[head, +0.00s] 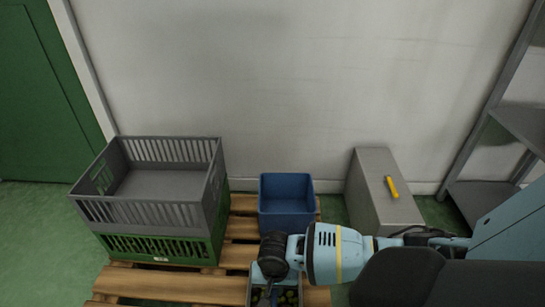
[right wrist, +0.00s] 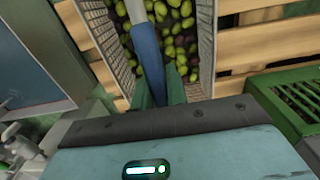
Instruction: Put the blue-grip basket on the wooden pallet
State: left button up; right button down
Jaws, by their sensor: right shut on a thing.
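The blue-grip basket (right wrist: 205,50) is a pale, slotted basket full of green and dark olives, and its blue grip (right wrist: 147,48) runs across the top. My right gripper (right wrist: 160,88) is shut on the blue grip. In the head view, the basket (head: 250,293) shows only in part at the bottom edge, under my right gripper (head: 272,270). The wooden pallet (head: 165,283) lies on the floor. Its slats (right wrist: 258,48) show on both sides of the basket in the right wrist view. I cannot tell whether the basket touches them. My left gripper is out of view.
On the pallet, a grey crate (head: 150,212) is stacked on a green crate (head: 150,247) at left, and a blue bin (head: 286,208) stands at the back. Grey shelving (head: 480,200) is far right.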

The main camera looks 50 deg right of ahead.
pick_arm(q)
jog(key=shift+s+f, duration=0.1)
pick_arm(e)
jog(key=shift+w+f, duration=0.1)
jog(key=shift+f, duration=0.1)
jog(key=c, duration=1.8)
grip_release()
jog(key=shift+f, duration=0.15)
jog(key=shift+c, duration=0.2)
jog(key=o, duration=0.4)
jog(key=shift+o, duration=0.2)
